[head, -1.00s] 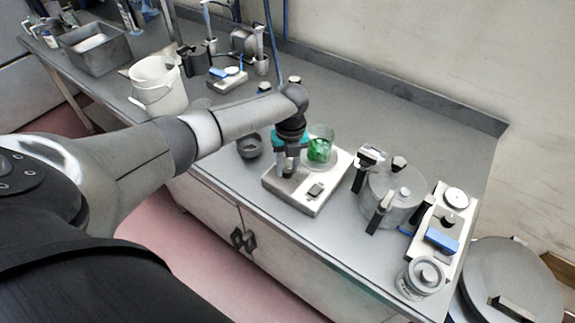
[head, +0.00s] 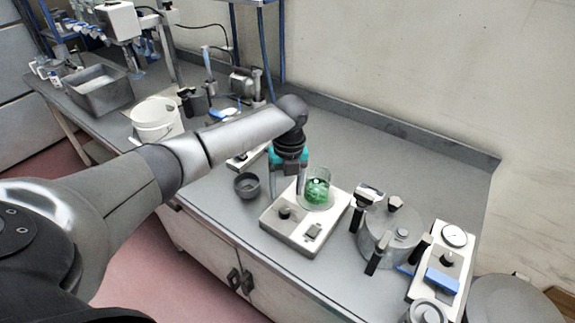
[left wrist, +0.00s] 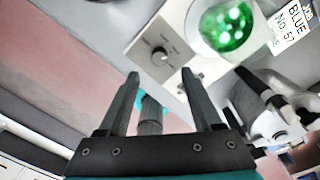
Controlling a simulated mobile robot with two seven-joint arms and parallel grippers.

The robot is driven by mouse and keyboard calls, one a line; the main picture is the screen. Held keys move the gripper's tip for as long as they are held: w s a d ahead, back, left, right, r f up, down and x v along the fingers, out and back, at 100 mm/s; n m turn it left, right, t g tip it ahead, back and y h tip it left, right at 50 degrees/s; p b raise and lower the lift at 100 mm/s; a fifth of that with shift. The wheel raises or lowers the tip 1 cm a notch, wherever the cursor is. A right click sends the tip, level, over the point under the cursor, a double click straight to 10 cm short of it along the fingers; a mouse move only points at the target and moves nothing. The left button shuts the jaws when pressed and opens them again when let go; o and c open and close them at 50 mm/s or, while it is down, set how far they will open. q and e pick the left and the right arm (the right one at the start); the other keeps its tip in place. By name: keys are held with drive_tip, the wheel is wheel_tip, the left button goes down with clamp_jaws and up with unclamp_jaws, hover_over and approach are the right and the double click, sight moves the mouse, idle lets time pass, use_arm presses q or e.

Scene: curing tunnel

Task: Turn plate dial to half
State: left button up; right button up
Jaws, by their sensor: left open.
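The white plate (head: 298,240) stands on the grey bench with a dark round dial (head: 284,213) on its front left. In the left wrist view the dial (left wrist: 160,56) shows at the upper middle with small printed marks beside it; its exact setting is too small to read. A glass beaker of green liquid (head: 317,191) sits on the back of the plate. My left gripper (head: 286,190) is open and empty, close to the plate's left side near the dial. In the left wrist view its fingertips (left wrist: 160,74) lie apart below the dial, not holding it. My right gripper is not seen.
A dark bowl (head: 247,185) is left of the plate. A round lidded metal vessel (head: 390,237) with black handles stands close to the right, and a white device with a blue block (head: 441,281) beyond it. A white bucket (head: 157,120) is farther left. The bench behind is clear.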

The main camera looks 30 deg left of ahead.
use_arm(q)
wheel_tip(320, 180, up, 8)
drive_tip(key=shift+d+f, duration=0.15)
drive_tip(key=shift+f, duration=0.05)
drive_tip(key=shift+w, duration=0.1)
idle(0.3)
